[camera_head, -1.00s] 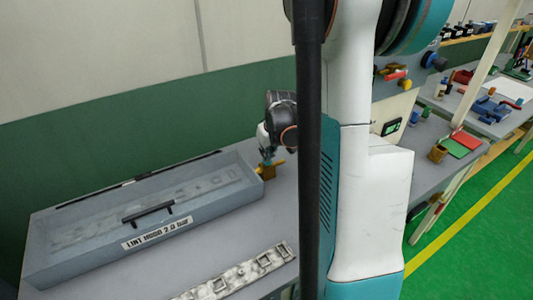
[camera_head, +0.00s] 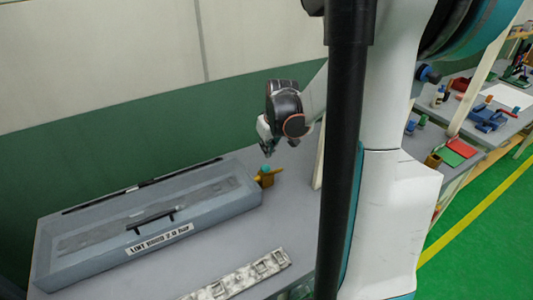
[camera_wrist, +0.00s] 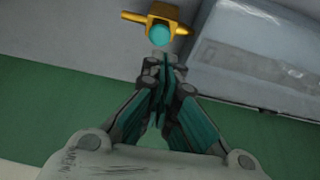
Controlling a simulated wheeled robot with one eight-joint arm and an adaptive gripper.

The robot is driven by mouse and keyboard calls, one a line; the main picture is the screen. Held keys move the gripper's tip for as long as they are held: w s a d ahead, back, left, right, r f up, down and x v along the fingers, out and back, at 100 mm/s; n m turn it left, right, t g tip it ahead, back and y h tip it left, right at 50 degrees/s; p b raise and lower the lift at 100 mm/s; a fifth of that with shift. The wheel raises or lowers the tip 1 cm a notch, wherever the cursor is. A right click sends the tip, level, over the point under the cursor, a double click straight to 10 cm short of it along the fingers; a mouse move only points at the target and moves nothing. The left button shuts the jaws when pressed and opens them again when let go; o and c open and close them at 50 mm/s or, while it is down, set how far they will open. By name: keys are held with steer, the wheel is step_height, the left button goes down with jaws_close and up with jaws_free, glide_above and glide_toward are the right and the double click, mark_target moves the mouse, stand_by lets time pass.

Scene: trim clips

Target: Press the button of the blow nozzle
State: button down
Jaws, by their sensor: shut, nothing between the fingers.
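The blow nozzle (camera_head: 268,179) is a small brass-yellow fitting at the right end of the grey hood box. Its round teal button (camera_head: 266,168) sits on top. In the wrist view the yellow nozzle (camera_wrist: 168,13) is at the top, with the teal button (camera_wrist: 159,34) facing my fingertips. My gripper (camera_head: 268,148) is above the nozzle, with a small gap to the button in the head view. In the wrist view my gripper (camera_wrist: 160,62) is shut and empty, its fingertips just below the button in the picture.
The long grey hood box (camera_head: 110,256), labelled as a lint hood at 2.0 bar, has a black handle (camera_head: 150,217). A pale strip with square openings (camera_head: 240,277) lies on the bench in front. The green wall is close behind.

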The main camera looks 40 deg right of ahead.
steer(key=p+v, duration=0.1)
steer(key=v, duration=0.4)
steer(key=shift+s+r, duration=0.1)
steer(key=shift+s, duration=0.05)
stand_by(0.3)
